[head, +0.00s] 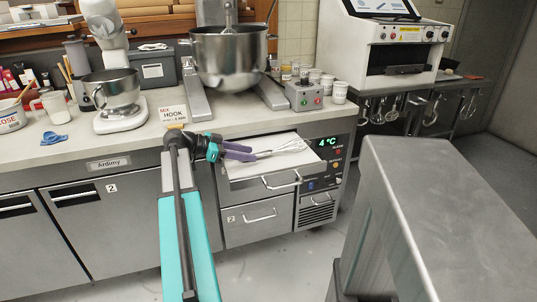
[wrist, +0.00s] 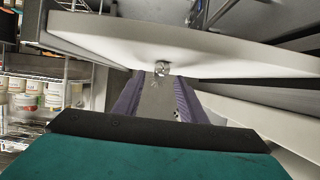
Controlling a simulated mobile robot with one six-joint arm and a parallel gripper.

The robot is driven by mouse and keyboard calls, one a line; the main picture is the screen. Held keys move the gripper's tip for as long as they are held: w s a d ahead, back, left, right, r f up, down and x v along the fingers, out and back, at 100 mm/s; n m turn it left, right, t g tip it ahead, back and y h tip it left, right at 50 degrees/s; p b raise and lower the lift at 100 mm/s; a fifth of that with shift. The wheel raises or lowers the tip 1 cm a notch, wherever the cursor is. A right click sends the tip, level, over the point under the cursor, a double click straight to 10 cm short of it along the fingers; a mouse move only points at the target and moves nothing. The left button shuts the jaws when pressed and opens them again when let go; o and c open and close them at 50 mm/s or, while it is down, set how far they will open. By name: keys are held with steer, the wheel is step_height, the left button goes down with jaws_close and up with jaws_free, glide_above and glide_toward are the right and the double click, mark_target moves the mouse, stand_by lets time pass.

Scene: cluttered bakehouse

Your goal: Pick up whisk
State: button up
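A wire whisk (head: 288,146) lies in the pulled-out drawer (head: 262,180) under the counter, its wire loops toward the right. Its handle end points left toward my gripper (head: 254,154). My gripper's purple fingers reach in over the drawer from the left, with their tips close to the handle. In the wrist view my gripper (wrist: 155,90) has its two fingers apart with a gap between them. A small shiny metal piece shows just beyond the tips there; I cannot tell whether it is part of the whisk. Contact with the whisk cannot be made out.
The counter edge overhangs the drawer. On the counter stand a large mixer bowl (head: 230,62), a small stand mixer (head: 112,88), a sign card (head: 173,114) and several cups. Utensils (head: 430,113) hang under the oven table. A grey metal block (head: 440,200) stands at right.

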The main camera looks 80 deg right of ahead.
steer(key=shift+x, duration=1.35)
jaws_close()
